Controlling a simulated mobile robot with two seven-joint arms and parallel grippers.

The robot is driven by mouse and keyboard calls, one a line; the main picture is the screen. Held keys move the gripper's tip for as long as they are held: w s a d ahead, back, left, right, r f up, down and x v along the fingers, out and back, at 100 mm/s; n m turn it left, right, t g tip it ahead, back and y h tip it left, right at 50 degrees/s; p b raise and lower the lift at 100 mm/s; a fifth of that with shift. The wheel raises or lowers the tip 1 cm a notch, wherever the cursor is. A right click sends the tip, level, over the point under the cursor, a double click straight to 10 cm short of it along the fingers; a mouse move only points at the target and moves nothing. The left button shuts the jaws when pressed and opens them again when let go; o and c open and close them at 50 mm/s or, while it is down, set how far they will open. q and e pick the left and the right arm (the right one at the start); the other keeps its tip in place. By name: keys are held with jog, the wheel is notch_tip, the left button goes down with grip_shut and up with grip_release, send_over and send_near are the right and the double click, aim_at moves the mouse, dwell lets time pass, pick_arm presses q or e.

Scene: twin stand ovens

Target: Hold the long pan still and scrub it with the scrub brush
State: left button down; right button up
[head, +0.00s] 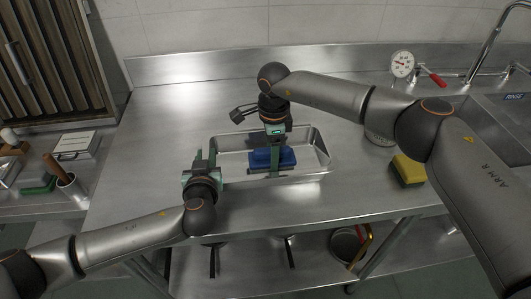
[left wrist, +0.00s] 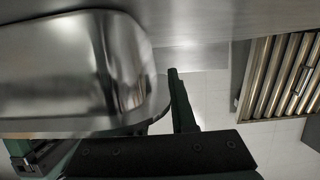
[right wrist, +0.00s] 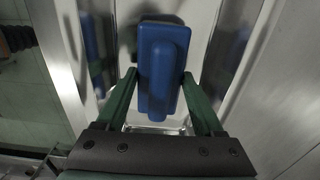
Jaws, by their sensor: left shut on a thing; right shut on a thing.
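The long pan (head: 312,150) is a shiny metal tray on the steel counter; its inside also shows in the left wrist view (left wrist: 60,70). My left gripper (head: 205,162) is at the pan's left end, shut on its rim. The scrub brush (head: 284,158) is blue and sits inside the pan. My right gripper (head: 271,160) reaches down into the pan, shut on the brush. In the right wrist view the blue brush (right wrist: 162,65) lies between the two green fingers, above the pan's floor. Whether its underside touches the floor is hidden.
A dial thermometer (head: 402,65) and a sink (head: 500,115) with a faucet are at the back right. A holder with a wooden handle (head: 57,170) stands at the left. The counter in front of the pan is clear.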

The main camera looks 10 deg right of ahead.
aim_at(286, 148)
pick_arm(q)
jog(key=shift+a, duration=0.15)
pick_arm(e)
jog(key=shift+s+d+f, duration=0.1)
jog(key=shift+d+f, duration=0.05)
jog(key=shift+d, duration=0.65)
jog(key=shift+d+f, duration=0.15)
jog(key=shift+d, duration=0.6)
jog(key=shift+r, duration=4.75)
pick_arm(q)
jog(key=shift+f, duration=0.1)
pick_arm(e)
jog(key=d+r, duration=0.3)
jog(key=d, duration=0.7)
jog(key=shift+d, duration=0.4)
pick_arm(q)
jog(key=c, duration=0.7)
grip_release()
jog(key=shift+o, duration=0.2)
jog(key=v, duration=1.2)
